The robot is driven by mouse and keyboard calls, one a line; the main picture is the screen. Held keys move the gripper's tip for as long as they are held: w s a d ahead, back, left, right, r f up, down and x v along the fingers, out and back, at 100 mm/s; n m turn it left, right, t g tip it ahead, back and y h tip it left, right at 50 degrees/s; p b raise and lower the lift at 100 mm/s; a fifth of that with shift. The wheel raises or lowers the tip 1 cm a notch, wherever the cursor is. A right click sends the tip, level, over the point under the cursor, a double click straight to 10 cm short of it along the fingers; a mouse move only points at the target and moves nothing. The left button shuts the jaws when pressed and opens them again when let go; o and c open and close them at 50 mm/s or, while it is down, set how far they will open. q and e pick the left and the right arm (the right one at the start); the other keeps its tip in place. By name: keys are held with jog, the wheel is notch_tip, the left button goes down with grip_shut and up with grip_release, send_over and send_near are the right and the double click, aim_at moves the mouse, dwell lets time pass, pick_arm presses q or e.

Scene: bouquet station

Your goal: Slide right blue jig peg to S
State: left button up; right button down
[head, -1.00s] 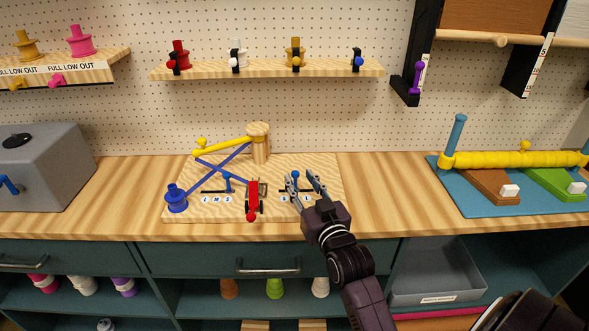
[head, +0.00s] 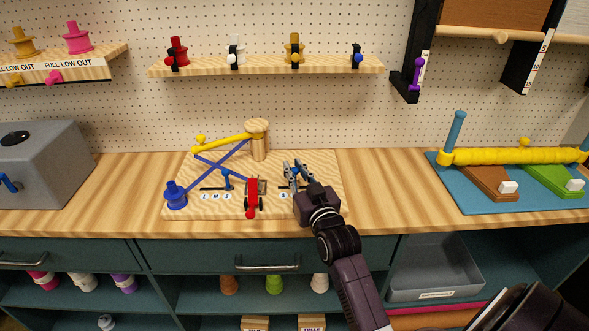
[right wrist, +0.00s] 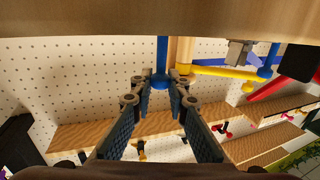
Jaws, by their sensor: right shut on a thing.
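The right blue jig peg (head: 296,171) stands in its slot on the wooden jig board (head: 328,180), between the fingers of my right gripper (head: 296,174). In the right wrist view the peg (right wrist: 161,62) appears upside down, with the fingertips (right wrist: 160,84) around its end. This gripper is shut on it. One white letter label (head: 284,196) shows left of the gripper; the other right-slot labels are hidden. The left blue peg (head: 226,180) stands in its own slot above labels L, M, S (head: 216,197). My left gripper is out of view.
A red-handled clamp (head: 251,195) stands just left of the right gripper. Crossed blue rods, a yellow rod (head: 222,144) and a blue spool (head: 174,194) occupy the board's left. Bare counter (head: 385,185) lies right of the board, before the blue mat (head: 450,200).

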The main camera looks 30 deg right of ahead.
jog(key=shift+w+a+r+p, duration=0.1)
jog(key=shift+w+a+p, duration=0.2)
jog(key=shift+a, duration=0.3)
jog(key=shift+w+a+p, duration=0.15)
jog(key=shift+w+a, duration=0.25)
jog(key=shift+a, duration=0.15)
jog(key=shift+w+a, duration=0.2)
jog(key=shift+a, duration=0.1)
jog(key=c, duration=2.3)
grip_release()
jog(key=o, duration=0.5)
jog(key=shift+a, duration=0.2)
jog(key=shift+c, duration=0.2)
jog(key=shift+d, duration=0.1)
